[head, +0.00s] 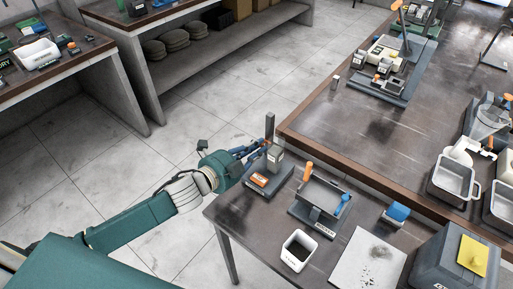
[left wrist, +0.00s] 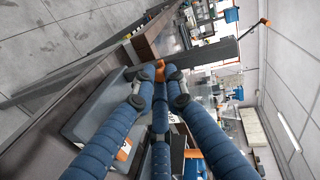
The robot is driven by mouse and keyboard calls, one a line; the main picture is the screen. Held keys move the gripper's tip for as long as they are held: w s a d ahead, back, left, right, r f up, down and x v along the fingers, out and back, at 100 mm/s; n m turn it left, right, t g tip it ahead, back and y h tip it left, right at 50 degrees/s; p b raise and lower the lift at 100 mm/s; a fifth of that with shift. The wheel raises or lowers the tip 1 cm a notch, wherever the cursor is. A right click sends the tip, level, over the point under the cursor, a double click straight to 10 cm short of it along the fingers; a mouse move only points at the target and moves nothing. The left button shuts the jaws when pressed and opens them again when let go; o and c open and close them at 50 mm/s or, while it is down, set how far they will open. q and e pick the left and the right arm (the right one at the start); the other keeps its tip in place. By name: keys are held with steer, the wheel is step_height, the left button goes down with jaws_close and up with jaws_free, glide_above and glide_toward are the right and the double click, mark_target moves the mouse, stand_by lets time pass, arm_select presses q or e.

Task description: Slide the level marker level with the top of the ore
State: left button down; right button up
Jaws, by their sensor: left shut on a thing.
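The level marker is a small orange piece on a dark upright post (head: 270,128). In the left wrist view the orange marker (left wrist: 160,66) sits between my fingertips, and the post (left wrist: 205,54) runs off to the right. My left gripper (head: 263,147) has blue fingers and is shut on the marker, partly hiding it; it also shows in the left wrist view (left wrist: 160,78). Beside the post, a grey block-like vessel (head: 275,155) stands on a dark base (head: 268,181) with an orange label. The top of the ore cannot be made out. My right gripper is not in view.
On the same table are a dark tray stand (head: 319,199) with an orange handle, a white cup (head: 299,250) with dark contents, a stained white sheet (head: 368,262) and a blue-topped item (head: 397,214). The floor left of the table is clear.

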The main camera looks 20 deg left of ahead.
arm_select(q)
step_height(320, 180, up, 2)
steer(key=shift+r+p, duration=0.1)
steer(key=shift+p, duration=0.3)
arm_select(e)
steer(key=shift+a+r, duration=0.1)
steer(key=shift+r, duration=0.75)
arm_select(q)
steer(key=shift+f, duration=0.2)
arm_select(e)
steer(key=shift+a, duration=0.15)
arm_select(q)
steer(key=c, duration=2)
jaws_free()
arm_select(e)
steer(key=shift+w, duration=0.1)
arm_select(q)
steer(key=shift+s+a, duration=0.1)
steer(key=shift+s, duration=0.05)
steer(key=shift+s+a, duration=0.1)
steer(key=shift+s, duration=0.15)
steer(key=v, duration=1.1)
steer(key=shift+r, duration=0.15)
